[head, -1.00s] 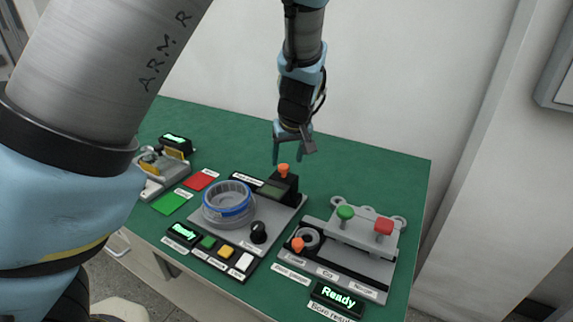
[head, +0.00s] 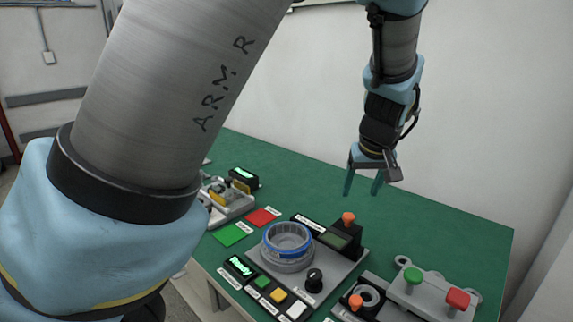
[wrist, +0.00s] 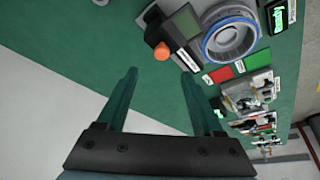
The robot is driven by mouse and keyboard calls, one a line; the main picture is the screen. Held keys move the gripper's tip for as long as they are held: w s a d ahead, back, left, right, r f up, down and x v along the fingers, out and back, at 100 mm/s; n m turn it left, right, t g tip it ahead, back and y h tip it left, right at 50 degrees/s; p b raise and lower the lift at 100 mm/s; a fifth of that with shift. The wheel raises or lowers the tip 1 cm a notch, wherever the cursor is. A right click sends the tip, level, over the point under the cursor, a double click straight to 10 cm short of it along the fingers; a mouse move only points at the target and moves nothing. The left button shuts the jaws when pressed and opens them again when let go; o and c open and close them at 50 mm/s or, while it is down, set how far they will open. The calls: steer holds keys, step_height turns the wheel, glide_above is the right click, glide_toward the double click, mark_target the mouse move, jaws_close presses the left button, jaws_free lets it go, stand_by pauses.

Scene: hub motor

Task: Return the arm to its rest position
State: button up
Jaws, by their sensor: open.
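My gripper (head: 364,184) hangs from my arm above the back part of the green table (head: 440,215), fingers pointing down. Its two teal fingers are apart with nothing between them. It also shows in the wrist view (wrist: 162,80), open and empty, with the table beyond. Below the gripper is a grey station with a blue-ringed hub motor (head: 287,243) on it. The motor also shows at the top of the wrist view (wrist: 228,35). An orange knob (head: 348,218) on the black display block stands a little below the fingers, apart from them.
Red (head: 263,217) and green (head: 231,235) pads and a small fixture lie to the left. The table's back right is bare, with a white wall behind.

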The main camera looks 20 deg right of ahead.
steer(key=w+a+f+n+g, duration=0.1)
steer(key=w+a, duration=0.3)
steer(key=a, duration=0.6)
steer(key=w+a+f+g, duration=0.1)
steer(key=w+a+f, duration=0.15)
steer(key=a, duration=0.65)
steer(key=s+a, duration=0.2)
steer(key=a, duration=0.8)
steer(key=s+a+n+y, duration=0.1)
steer(key=s+a, duration=0.1)
steer(key=a, duration=0.9)
steer(key=shift+s+a+r+g, duration=0.2)
steer(key=shift+s+r+g, duration=0.05)
steer(key=shift+s+g, duration=0.05)
